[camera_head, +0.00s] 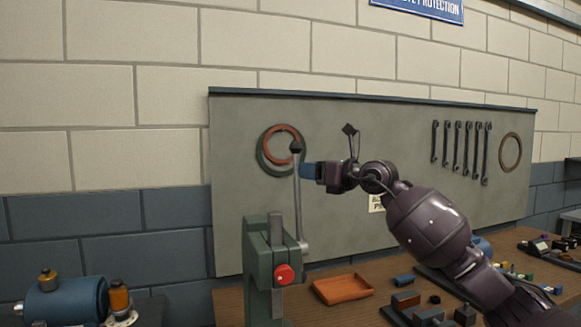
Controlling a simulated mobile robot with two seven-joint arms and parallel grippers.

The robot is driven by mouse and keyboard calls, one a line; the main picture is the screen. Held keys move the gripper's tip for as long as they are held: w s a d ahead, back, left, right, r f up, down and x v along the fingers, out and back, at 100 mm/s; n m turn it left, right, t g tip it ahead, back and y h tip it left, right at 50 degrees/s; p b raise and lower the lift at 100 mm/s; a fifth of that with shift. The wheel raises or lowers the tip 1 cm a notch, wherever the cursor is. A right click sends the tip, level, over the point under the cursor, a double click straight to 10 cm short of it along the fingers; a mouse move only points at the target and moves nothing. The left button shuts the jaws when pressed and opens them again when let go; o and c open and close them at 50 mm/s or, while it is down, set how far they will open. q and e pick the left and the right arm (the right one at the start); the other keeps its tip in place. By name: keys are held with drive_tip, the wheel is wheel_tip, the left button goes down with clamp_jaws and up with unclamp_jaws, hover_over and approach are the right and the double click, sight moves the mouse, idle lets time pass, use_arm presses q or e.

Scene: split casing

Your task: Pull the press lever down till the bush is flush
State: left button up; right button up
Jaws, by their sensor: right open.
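A green arbor press (256,250) stands at the front left of the bench, with a red knob on its side. Its grey press lever (297,205) points nearly straight up and ends in a dark ball knob. My right gripper (303,171) reaches in from the right and is open. Its blue fingertips are at the upper part of the lever, just below the knob; I cannot tell whether they touch it or straddle it. The bush and the lower end of the press are not visible. My left gripper is not in view.
An orange tray (342,289) lies on the wooden bench right of the press, with small parts farther right. A grey tool board (370,115) with rings and several wrenches is behind. A blue motor (66,301) is at the lower left.

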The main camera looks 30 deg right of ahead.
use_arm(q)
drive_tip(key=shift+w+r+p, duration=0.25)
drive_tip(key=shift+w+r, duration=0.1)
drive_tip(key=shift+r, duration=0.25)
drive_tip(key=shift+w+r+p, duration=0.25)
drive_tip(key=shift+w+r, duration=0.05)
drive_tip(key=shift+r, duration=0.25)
use_arm(e)
drive_tip(key=x, duration=0.6)
drive_tip(key=shift+w, duration=0.3)
drive_tip(key=shift+a, duration=0.1)
drive_tip(key=c, duration=0.7)
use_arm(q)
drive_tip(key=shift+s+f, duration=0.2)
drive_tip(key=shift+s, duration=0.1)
use_arm(e)
clamp_jaws()
